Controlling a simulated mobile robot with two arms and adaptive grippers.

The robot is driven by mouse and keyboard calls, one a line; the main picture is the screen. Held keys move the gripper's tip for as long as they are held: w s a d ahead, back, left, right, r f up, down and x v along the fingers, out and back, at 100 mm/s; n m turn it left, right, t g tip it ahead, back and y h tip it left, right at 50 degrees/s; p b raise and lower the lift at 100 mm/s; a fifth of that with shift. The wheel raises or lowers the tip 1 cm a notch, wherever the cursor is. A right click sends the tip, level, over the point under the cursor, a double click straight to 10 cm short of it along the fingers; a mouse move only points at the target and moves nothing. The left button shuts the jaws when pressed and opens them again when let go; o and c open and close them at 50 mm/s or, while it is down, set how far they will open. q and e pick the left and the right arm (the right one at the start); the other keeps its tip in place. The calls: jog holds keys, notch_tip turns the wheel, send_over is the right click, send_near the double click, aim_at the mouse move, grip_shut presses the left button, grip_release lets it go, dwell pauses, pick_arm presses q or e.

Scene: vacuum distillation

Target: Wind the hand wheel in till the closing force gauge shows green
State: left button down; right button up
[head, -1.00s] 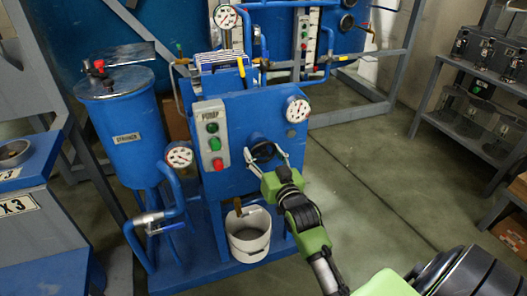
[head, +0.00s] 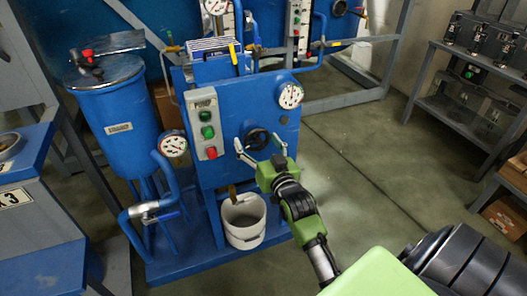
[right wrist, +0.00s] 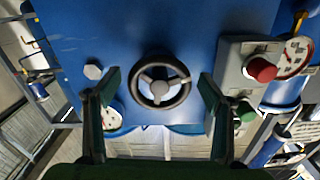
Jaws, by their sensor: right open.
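The black hand wheel (head: 257,138) is on the front of the blue pump box (head: 222,130). It also shows in the right wrist view (right wrist: 160,87), with a pale hub and spokes. My right gripper (head: 260,147) is open in front of the wheel. In the right wrist view its fingers (right wrist: 160,84) stand on either side of the wheel, with gaps to the rim. A white round gauge (head: 290,95) is at the box's upper right; I cannot read it or tell whether it is the closing force gauge. My left gripper is not in view.
A button panel (head: 207,124) with green and red buttons sits left of the wheel. Another gauge (head: 173,144) is on the pipe at left. A white bucket (head: 244,222) stands below the box. The floor to the right is clear up to grey shelves (head: 465,105).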

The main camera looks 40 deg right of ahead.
jog(key=v, duration=1.1)
jog(key=shift+s+a, duration=0.1)
jog(key=shift+s, duration=0.05)
dwell(0.7)
